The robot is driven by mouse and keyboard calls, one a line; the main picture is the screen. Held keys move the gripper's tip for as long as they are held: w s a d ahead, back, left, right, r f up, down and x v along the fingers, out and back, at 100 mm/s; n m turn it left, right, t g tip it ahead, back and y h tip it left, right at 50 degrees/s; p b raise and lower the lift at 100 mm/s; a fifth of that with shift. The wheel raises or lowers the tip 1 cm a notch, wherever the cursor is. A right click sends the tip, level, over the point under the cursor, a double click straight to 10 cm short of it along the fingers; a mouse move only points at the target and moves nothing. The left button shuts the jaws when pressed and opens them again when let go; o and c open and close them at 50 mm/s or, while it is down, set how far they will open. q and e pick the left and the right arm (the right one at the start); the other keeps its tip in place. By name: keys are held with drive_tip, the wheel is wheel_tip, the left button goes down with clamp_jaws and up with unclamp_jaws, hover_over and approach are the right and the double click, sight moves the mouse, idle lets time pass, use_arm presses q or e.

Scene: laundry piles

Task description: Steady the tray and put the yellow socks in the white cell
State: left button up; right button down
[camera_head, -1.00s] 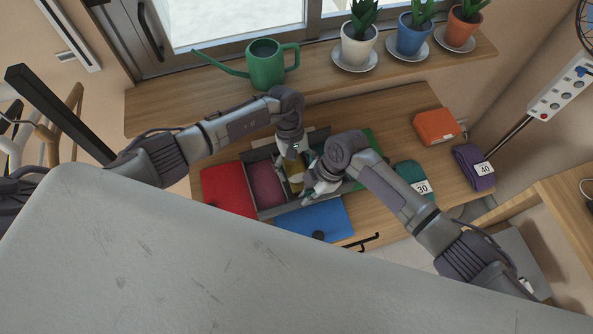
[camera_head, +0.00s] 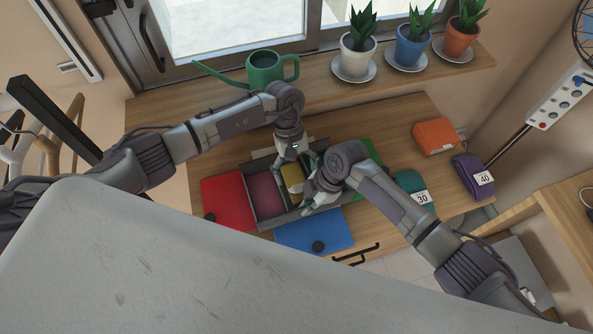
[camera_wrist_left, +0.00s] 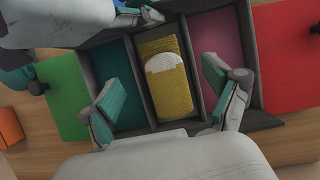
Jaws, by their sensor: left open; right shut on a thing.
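A grey tray (camera_head: 268,222) with several cells stands on the wooden table. The folded yellow socks (camera_head: 292,178), with a white band or label, lie in its middle cell, between a pink-floored and a teal-floored one; they also show in the left wrist view (camera_wrist_left: 172,85). They hide most of that cell's floor. My left gripper (camera_head: 288,156) is open over the socks, its teal-padded fingers (camera_wrist_left: 163,78) apart on either side. My right gripper (camera_head: 312,192) is shut at the tray's near right side, apparently on the wall; its fingertips are partly hidden.
Red (camera_head: 228,198), blue (camera_head: 310,228) and green (camera_wrist_left: 62,95) panels lie around the tray. Orange (camera_head: 434,136), teal (camera_head: 412,188) and purple (camera_head: 470,174) bundles lie to the right. A watering can (camera_head: 264,70) and potted plants stand on the sill behind.

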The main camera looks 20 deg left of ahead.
drive_tip(key=c, duration=1.2)
unclamp_jaws()
drive_tip(key=shift+c, duration=0.2)
drive_tip(key=v, duration=1.2)
